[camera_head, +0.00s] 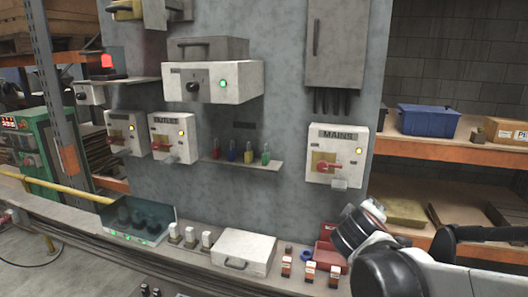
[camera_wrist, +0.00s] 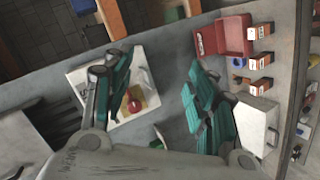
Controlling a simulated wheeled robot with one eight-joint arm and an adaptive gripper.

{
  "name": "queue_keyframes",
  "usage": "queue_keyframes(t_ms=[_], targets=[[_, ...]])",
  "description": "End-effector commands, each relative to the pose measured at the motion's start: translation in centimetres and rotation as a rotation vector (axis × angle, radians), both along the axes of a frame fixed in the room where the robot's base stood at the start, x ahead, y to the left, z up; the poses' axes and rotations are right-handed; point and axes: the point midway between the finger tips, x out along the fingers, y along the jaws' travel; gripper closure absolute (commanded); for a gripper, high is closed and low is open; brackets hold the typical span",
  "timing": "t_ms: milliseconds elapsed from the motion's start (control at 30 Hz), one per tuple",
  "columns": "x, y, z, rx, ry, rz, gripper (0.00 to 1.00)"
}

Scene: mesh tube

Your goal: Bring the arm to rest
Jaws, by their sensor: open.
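My gripper (camera_wrist: 160,92) is open in the wrist view, its two teal fingers wide apart with nothing between their tips. Behind the left finger is the white MAINS box with its red handle (camera_wrist: 138,104). In the camera_head view my arm (camera_head: 385,262) reaches in from the lower right, bent, in front of the bench's right end. The gripper's fingers cannot be made out there. The MAINS box (camera_head: 325,145) hangs on the grey panel, above and left of the arm, with its yellow lamp lit and its red handle lying roughly sideways.
A small shelf (camera_head: 240,165) holds coloured items. An orange rack (camera_head: 440,150) with a blue bin (camera_head: 428,120) stands at right.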

Motion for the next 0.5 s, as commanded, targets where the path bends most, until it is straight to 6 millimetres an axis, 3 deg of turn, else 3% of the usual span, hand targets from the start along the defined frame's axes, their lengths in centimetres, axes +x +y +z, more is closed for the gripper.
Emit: queue_keyframes(t_ms=[33,200,500], targets=[[-1.9,-0.4,-0.7,0.07,0.017,-0.029,0.47],[-7.8,-0.4,-2.9,0.317,0.074,-0.118,0.47],[-17.4,2.7,-7.1,0.734,0.177,-0.249,0.47]])
